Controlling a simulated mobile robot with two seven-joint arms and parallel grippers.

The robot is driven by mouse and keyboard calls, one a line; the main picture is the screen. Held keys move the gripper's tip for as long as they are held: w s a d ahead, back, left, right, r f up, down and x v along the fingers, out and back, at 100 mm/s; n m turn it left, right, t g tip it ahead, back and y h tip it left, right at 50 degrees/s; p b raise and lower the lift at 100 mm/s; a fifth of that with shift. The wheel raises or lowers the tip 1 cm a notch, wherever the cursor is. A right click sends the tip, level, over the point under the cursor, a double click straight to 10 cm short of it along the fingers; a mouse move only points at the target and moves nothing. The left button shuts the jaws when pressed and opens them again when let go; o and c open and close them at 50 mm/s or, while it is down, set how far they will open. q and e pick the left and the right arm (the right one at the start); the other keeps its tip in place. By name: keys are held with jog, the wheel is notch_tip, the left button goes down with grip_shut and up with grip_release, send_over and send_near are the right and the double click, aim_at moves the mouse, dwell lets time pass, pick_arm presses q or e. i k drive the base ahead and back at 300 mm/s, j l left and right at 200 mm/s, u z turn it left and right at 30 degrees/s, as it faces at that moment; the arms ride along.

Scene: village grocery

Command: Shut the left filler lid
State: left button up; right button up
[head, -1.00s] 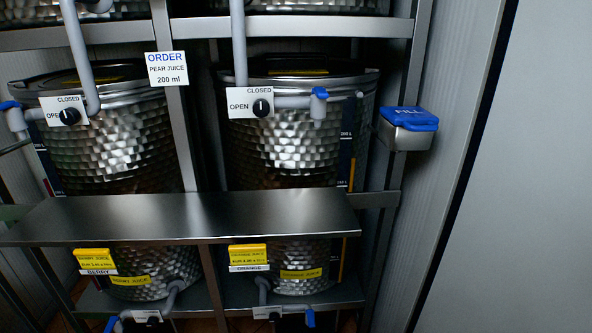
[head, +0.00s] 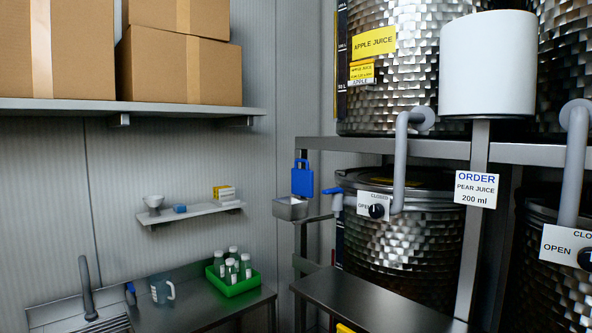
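The left filler is a small metal box (head: 291,209) fixed at the left end of the tank rack. Its blue lid (head: 302,179) stands upright and open at the back of the box. A blue-handled tap (head: 336,199) is just to the right of the box, beside a lower tank. Neither of my grippers is in view.
The rack holds large metal tanks (head: 390,240) with grey pipes (head: 401,165) and a metal shelf (head: 370,300) in front. At left, a counter holds a green crate (head: 232,285) of bottles and a jug (head: 162,289). Cardboard boxes (head: 178,65) sit on a high shelf (head: 180,108).

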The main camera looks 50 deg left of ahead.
aim_at(302, 180)
jog(key=u, duration=1.7)
jog(key=i+j, duration=0.6)
jog(key=j, duration=0.15)
